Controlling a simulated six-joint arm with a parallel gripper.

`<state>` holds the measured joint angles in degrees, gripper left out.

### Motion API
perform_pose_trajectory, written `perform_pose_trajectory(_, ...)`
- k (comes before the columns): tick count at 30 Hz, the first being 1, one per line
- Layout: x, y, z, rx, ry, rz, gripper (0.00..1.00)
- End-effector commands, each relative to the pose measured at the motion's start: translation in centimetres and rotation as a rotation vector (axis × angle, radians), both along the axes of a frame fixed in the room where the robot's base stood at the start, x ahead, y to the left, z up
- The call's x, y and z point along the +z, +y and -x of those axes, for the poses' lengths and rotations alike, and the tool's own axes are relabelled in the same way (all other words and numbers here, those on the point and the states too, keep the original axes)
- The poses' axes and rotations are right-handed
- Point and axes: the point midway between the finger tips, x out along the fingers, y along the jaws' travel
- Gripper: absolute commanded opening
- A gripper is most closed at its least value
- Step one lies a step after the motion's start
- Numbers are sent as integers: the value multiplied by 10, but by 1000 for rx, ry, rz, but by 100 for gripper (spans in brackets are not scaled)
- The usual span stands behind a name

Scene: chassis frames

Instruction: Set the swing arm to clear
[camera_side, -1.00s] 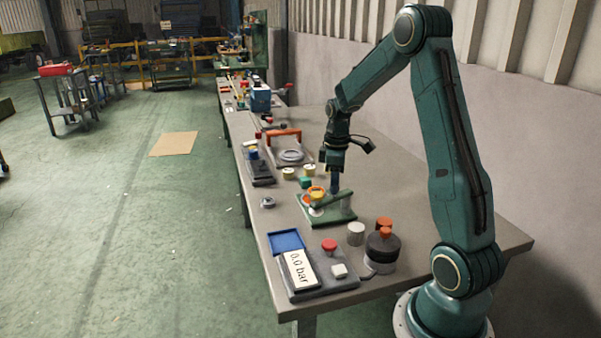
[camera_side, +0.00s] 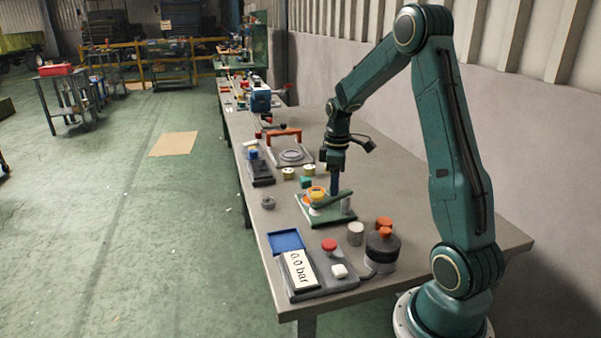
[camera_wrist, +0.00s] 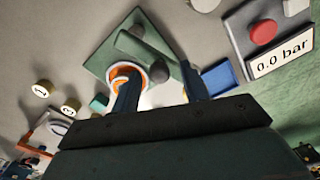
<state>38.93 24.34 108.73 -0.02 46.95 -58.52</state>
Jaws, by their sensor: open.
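The swing arm (camera_side: 330,200) is a green bar on a square green base plate (camera_side: 327,219). In the wrist view the bar (camera_wrist: 146,52) crosses the plate (camera_wrist: 99,62) diagonally, with a dark round knob (camera_wrist: 158,71) near one end. An orange ring (camera_side: 316,191) sits on a pale part at the left of the plate; it also shows in the wrist view (camera_wrist: 121,71). My gripper (camera_side: 335,192) points down just behind the bar. In the wrist view its fingers (camera_wrist: 160,88) are spread, one beside the orange ring. Whether a finger touches the bar I cannot tell.
A gauge panel (camera_side: 335,275) reading 0.0 bar with a red button and a blue tray (camera_side: 286,241) are in front. A grey cylinder (camera_side: 355,234) and a dark orange-topped pot (camera_side: 382,250) stand right. Yellow numbered discs (camera_side: 288,173) and a green block (camera_side: 306,182) lie behind.

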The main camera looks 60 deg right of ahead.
Motion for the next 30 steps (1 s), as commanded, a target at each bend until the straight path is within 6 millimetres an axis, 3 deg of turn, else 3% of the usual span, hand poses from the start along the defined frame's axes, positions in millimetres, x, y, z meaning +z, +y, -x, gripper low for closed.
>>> perform_pose_trajectory(8,22,-1,-1,0,-3,3,45)
perform_pose_trajectory(24,110,0,-1,1,-5,4,45)
perform_pose_trajectory(30,130,0,0,1,-3,2,45)
